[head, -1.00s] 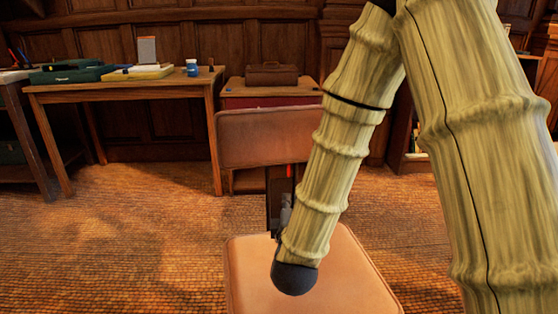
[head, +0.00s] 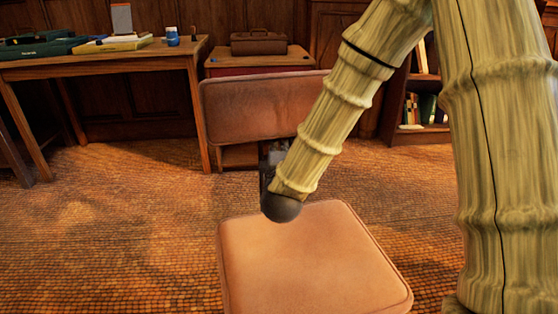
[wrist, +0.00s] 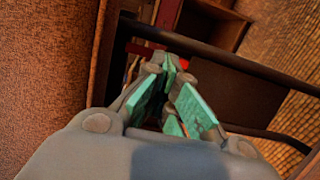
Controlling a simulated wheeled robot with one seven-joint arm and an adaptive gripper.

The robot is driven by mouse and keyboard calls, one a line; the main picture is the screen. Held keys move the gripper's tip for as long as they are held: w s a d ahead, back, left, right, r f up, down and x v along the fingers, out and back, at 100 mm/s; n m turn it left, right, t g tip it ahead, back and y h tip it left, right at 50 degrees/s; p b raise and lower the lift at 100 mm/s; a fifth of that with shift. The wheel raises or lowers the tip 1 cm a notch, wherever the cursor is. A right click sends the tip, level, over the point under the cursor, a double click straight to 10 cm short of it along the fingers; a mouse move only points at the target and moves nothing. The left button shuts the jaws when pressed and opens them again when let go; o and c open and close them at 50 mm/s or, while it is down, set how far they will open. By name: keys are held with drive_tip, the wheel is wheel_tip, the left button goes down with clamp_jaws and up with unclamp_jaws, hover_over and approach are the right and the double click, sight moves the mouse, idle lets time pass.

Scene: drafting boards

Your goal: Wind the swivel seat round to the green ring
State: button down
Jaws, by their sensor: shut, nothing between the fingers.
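The swivel seat is a chair with a tan leather seat pad (head: 310,262) and a separate tan backrest (head: 262,106) behind it. In the head view my arm crosses in front of the backrest's right side. My gripper is mostly hidden there behind the dark arm joint, near the gap between pad and backrest. In the wrist view my gripper (wrist: 172,84) has green finger pads and is shut with nothing held. A dark bar (wrist: 230,62) passes just beyond the fingers; I cannot tell whether they touch it. No green ring is visible in either view.
A wooden desk (head: 110,65) with cases and a blue cup (head: 173,37) stands at the back left. A brown bag (head: 262,42) sits on a low cabinet behind the chair. A bookcase (head: 425,110) stands at the back right. The woven floor left of the chair is clear.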

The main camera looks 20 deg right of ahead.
drive_tip(key=shift+b+x, duration=0.3)
drive_tip(key=shift+x, duration=0.85)
